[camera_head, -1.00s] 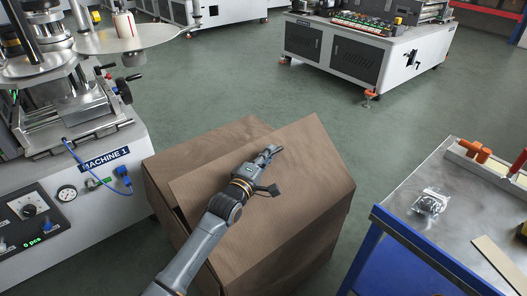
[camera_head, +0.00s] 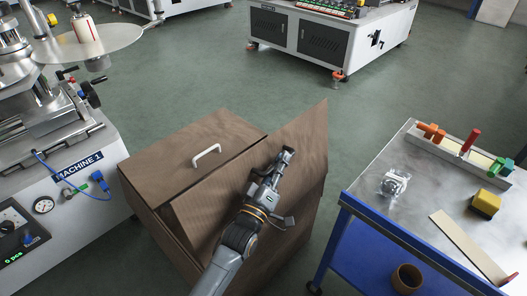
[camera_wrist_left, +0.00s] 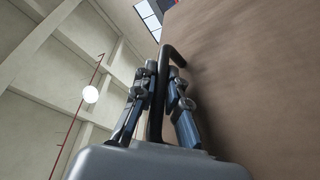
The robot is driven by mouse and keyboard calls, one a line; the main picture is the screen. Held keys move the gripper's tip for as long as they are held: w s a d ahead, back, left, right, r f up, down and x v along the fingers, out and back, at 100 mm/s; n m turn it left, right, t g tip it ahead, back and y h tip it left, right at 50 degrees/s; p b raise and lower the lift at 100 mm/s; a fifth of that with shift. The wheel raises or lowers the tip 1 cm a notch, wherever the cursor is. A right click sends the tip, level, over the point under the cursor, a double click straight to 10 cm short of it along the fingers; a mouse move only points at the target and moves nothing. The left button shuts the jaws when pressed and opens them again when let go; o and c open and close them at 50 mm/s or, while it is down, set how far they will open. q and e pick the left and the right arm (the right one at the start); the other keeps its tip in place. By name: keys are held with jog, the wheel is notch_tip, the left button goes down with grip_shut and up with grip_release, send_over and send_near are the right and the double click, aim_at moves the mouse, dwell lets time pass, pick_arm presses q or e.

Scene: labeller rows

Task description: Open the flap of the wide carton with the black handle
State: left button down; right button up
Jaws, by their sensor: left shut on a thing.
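The wide brown carton (camera_head: 184,237) stands on the floor in the middle of the head view. Its right flap (camera_head: 301,142) is raised at a slant, and my left gripper (camera_head: 284,158) is at its face. The left wrist view shows the black handle (camera_wrist_left: 162,62) between the fingers of my left gripper (camera_wrist_left: 162,82), shut on it, with the brown flap (camera_wrist_left: 245,75) close on the right. In the head view the gripper mostly hides this handle. The left flap (camera_head: 165,163) lies flat and has a white handle (camera_head: 206,155). My right gripper is out of view.
A labelling machine (camera_head: 70,205) stands close to the carton's left. A blue-framed table (camera_head: 384,218) with tools stands at the right, with a narrow floor gap between. Another machine (camera_head: 325,40) is farther back, behind open green floor (camera_head: 210,85).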

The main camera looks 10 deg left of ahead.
pick_arm(q)
jog(key=s+d+f+m+h, duration=0.1)
jog(key=s+d+m+h, duration=0.1)
jog(key=s+d+m, duration=0.3)
jog(key=shift+d+b, duration=0.3)
jog(key=shift+d, duration=0.35)
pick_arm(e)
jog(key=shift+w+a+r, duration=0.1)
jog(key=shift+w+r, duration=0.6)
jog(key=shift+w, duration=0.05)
pick_arm(q)
jog(key=shift+w, duration=0.1)
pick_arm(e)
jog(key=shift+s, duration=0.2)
pick_arm(q)
jog(key=c, duration=1.4)
grip_release()
jog(key=shift+o, duration=0.2)
jog(key=v, duration=1.2)
jog(key=shift+a+f, duration=0.1)
jog(key=shift+f, duration=0.05)
